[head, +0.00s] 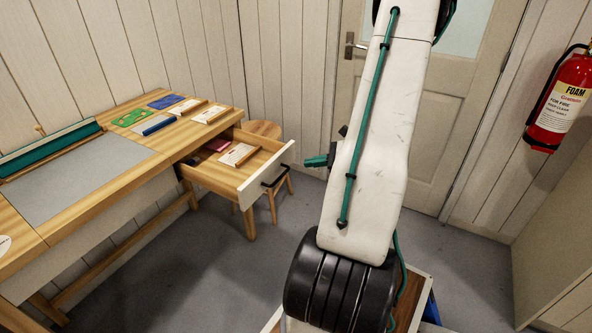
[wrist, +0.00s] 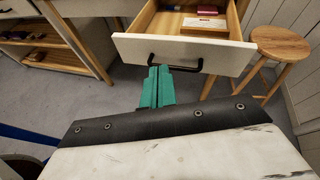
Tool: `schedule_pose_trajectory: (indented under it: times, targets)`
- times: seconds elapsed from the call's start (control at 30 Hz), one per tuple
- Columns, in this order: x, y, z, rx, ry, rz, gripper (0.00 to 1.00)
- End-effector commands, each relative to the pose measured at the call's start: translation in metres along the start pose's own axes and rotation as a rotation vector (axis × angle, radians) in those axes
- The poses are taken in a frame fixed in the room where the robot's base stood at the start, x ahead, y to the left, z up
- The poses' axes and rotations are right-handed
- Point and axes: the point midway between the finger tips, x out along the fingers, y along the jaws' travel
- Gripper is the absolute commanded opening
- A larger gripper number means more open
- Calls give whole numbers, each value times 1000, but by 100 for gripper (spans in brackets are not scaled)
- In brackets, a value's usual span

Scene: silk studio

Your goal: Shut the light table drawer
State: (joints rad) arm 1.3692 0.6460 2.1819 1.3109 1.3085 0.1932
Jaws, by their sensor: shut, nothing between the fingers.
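The light table (head: 84,178) stands at the left in the head view, with a pale inset top. Its drawer (head: 264,181) is pulled well out at the right end, with a white front and a black bar handle (head: 278,176). In the wrist view the drawer front (wrist: 220,53) and handle (wrist: 190,67) are ahead of my gripper (wrist: 159,68). My green gripper (head: 306,161) is shut and empty, a short way out from the drawer front. In the wrist view its tips overlap the handle's left part; contact cannot be told.
The drawer holds a white card with a wooden strip (head: 240,154) and a reddish item (head: 218,144). A round wooden stool (head: 262,128) stands close beside the drawer. Cards and a blue item (head: 159,125) lie on the tabletop. Grey floor is clear before the drawer.

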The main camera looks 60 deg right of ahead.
Motion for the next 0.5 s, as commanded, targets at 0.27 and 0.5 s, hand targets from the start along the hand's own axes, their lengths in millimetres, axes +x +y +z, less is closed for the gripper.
schedule_pose_trajectory:
  times: [0.27, 0.5]
  targets:
    - [-44, -22, -72, 193, -40, -227, 0]
    - [-18, -29, -74, 201, -42, -232, 0]
